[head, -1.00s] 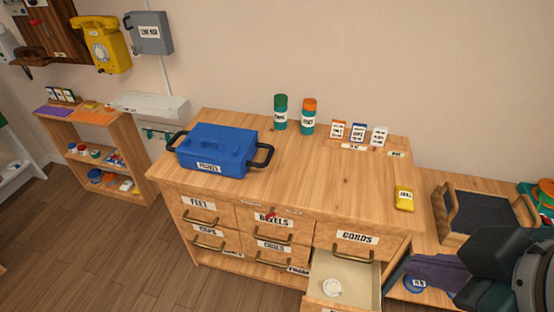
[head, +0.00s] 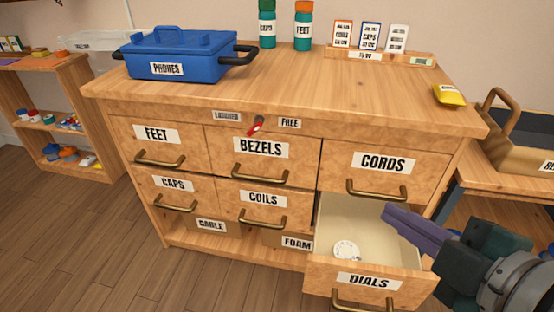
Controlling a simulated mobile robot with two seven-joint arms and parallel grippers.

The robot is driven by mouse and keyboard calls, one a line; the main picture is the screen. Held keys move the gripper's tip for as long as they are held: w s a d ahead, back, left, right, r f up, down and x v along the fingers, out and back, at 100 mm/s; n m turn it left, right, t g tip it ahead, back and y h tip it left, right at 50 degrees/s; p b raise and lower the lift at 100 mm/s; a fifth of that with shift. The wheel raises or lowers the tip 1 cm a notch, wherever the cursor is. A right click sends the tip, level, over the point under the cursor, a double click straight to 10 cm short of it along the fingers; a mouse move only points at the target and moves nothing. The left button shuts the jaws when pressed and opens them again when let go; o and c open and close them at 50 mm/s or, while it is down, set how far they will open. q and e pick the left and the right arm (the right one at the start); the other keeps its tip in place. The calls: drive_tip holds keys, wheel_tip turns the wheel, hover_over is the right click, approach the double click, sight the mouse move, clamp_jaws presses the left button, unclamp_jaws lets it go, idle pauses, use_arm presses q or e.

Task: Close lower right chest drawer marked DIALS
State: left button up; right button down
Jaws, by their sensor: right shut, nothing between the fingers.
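The lower right chest drawer marked DIALS (head: 410,290) is pulled out from the wooden chest (head: 300,82). A white round dial (head: 346,250) lies inside it. The drawer's brass handle (head: 362,301) is on its front, near the bottom edge of the head view. My right gripper (head: 395,218) comes in from the right with its purple-grey fingers shut and empty. In the picture the fingers overlap the right side of the open drawer; I cannot tell whether they touch it. My left gripper is not in view.
The drawers marked CORDS (head: 385,170), BEZELS (head: 262,155), FEET (head: 155,140), CAPS (head: 172,195) and COILS (head: 262,205) are shut. A blue PHONES case (head: 185,55) stands on top. A side table with a tray (head: 515,140) is at the right. Floor is clear at the left front.

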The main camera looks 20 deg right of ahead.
wheel_tip(320, 180, down, 32)
drive_tip(key=s+a+n+t+y+b, duration=0.15)
drive_tip(key=n+t+y+b, duration=0.45)
drive_tip(key=b, duration=2.6)
drive_tip(key=n+g+h+b, duration=0.2)
drive_tip(key=n+b, duration=0.1)
drive_tip(key=b, duration=0.1)
approach(308, 262)
drive_tip(key=w+a, duration=0.2)
drive_tip(key=a, duration=0.1)
drive_tip(key=shift+m, duration=0.3)
drive_tip(key=w, duration=0.1)
drive_tip(key=w+d+b, duration=0.1)
drive_tip(key=w+b, duration=0.1)
drive_tip(key=shift+w+d, duration=0.35)
drive_tip(key=shift+d, duration=0.05)
drive_tip(key=shift+a, duration=0.1)
